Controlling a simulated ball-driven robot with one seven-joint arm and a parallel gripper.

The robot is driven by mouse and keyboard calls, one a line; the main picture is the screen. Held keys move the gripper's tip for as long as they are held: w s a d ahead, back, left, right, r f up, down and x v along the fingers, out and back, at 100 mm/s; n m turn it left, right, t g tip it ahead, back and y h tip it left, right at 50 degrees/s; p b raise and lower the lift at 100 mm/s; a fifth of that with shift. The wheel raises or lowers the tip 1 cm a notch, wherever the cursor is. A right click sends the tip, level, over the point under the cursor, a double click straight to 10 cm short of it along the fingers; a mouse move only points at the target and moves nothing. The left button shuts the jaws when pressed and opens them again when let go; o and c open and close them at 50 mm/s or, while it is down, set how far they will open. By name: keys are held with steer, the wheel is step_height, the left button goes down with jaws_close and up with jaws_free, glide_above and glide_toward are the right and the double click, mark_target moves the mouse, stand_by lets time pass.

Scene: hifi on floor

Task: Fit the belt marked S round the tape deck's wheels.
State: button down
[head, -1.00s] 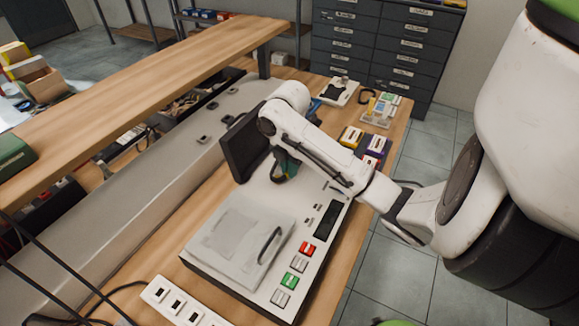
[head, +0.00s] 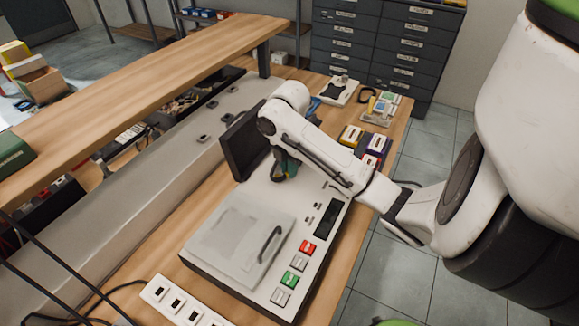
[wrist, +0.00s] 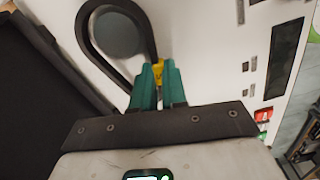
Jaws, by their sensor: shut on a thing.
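The pale tape deck (head: 305,215) lies on the wooden bench, with a dark raised panel (head: 245,143) at its far side. In the wrist view a black belt (wrist: 86,40) forms a loop that appears around a grey round wheel (wrist: 120,34) on the deck's pale top. I cannot tell whether the belt is seated on the wheel or above it. My gripper (wrist: 160,78), with teal fingers, is shut on a yellow piece at the belt's near end. It also shows in the head view (head: 286,168), partly hidden by my arm. No letter S is readable.
The deck's near part has a pale lid with a dark handle (head: 270,244) and several buttons, among them a red one (head: 307,247). Yellow and purple boxes (head: 350,136) stand beyond the deck. A white socket strip (head: 182,304) lies at the near edge.

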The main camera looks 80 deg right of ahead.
steer(key=shift+f+b, duration=0.4)
steer(key=shift+f, duration=0.15)
stand_by(0.4)
steer(key=c, duration=1.1)
jaws_free()
steer(key=shift+r, duration=0.1)
step_height(320, 180, up, 17)
steer(key=p, duration=0.9)
steer(key=shift+f, duration=0.25)
stand_by(0.5)
